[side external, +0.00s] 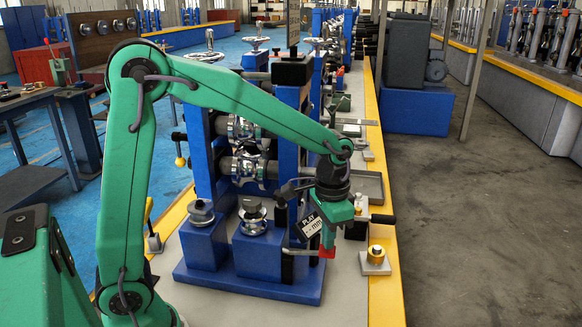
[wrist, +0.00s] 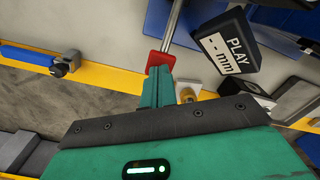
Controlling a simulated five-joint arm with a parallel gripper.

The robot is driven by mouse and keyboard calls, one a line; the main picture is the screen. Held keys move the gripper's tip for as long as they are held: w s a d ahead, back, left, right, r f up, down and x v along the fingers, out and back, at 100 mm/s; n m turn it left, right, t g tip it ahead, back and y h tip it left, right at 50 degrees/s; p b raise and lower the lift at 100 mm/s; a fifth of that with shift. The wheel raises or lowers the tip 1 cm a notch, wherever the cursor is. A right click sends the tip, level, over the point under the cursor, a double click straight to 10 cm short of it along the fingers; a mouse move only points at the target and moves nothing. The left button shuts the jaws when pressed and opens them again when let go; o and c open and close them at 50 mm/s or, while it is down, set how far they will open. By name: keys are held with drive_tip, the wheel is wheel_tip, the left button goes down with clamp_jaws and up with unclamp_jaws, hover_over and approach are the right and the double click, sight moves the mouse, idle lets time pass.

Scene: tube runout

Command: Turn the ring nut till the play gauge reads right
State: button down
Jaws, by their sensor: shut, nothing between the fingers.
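The play gauge (side external: 311,225) is a small dark box with a pale display, just left of my gripper in the side view. In the wrist view the play gauge (wrist: 226,46) reads "PLAY", two dashes and "mm", with no number. My gripper (side external: 327,251) points down at the front of the blue roll stand. In the wrist view my gripper (wrist: 161,60) is shut and empty, with a red tip close to a metal rod (wrist: 174,25); I cannot tell if they touch. I cannot single out the ring nut with certainty.
The blue roll stand (side external: 205,160) carries chrome rolls (side external: 246,166). A brass-topped piece on a pale base (side external: 376,266) stands right of my gripper, by the bench's yellow edge (side external: 386,290). A black-handled part (side external: 381,219) juts out just right of my gripper.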

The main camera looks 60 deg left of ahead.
drive_tip(key=shift+f, duration=1.5)
drive_tip(key=shift+r, duration=4.55)
drive_tip(key=s+a+r+n+t, duration=0.1)
drive_tip(key=s+a+t, duration=0.1)
drive_tip(key=s, duration=0.6)
drive_tip(key=s+a+r+n+t, duration=0.2)
drive_tip(key=s+a+t, duration=0.1)
drive_tip(key=s, duration=0.5)
drive_tip(key=shift+s+r+t, duration=0.2)
drive_tip(key=shift+r+t, duration=0.05)
drive_tip(key=shift+t, duration=0.05)
